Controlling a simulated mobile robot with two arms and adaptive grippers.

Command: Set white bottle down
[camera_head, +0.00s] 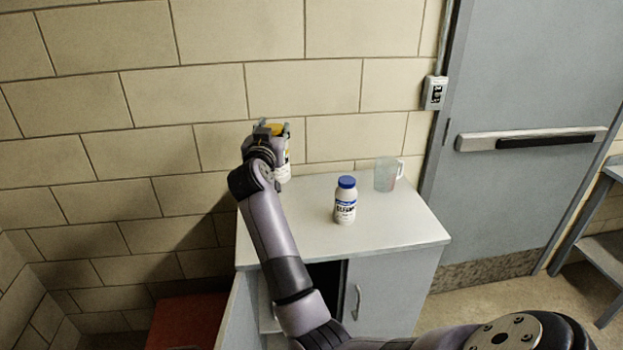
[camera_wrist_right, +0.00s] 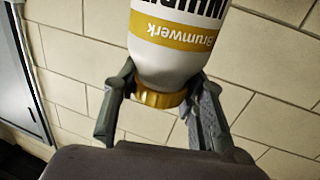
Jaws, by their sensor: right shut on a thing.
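My right gripper (camera_head: 270,130) is shut on the white bottle (camera_head: 284,168) by its yellow cap. The bottle is upright, partly hidden behind the gripper in the head view. It shows at the back left part of the cabinet top (camera_head: 385,232); whether its base touches the surface I cannot tell. In the right wrist view the white bottle (camera_wrist_right: 172,55) has a gold band reading "Brumwerk", and the fingers of my right gripper (camera_wrist_right: 160,98) sit on both sides of its gold cap. My left gripper is not in view.
A white bottle with a blue cap (camera_head: 345,202) stands mid-cabinet. A clear jug (camera_head: 386,174) stands behind it at right. The brick wall (camera_head: 210,95) rises behind the cabinet. A grey door (camera_head: 530,90) is at right. The cabinet top's front left is clear.

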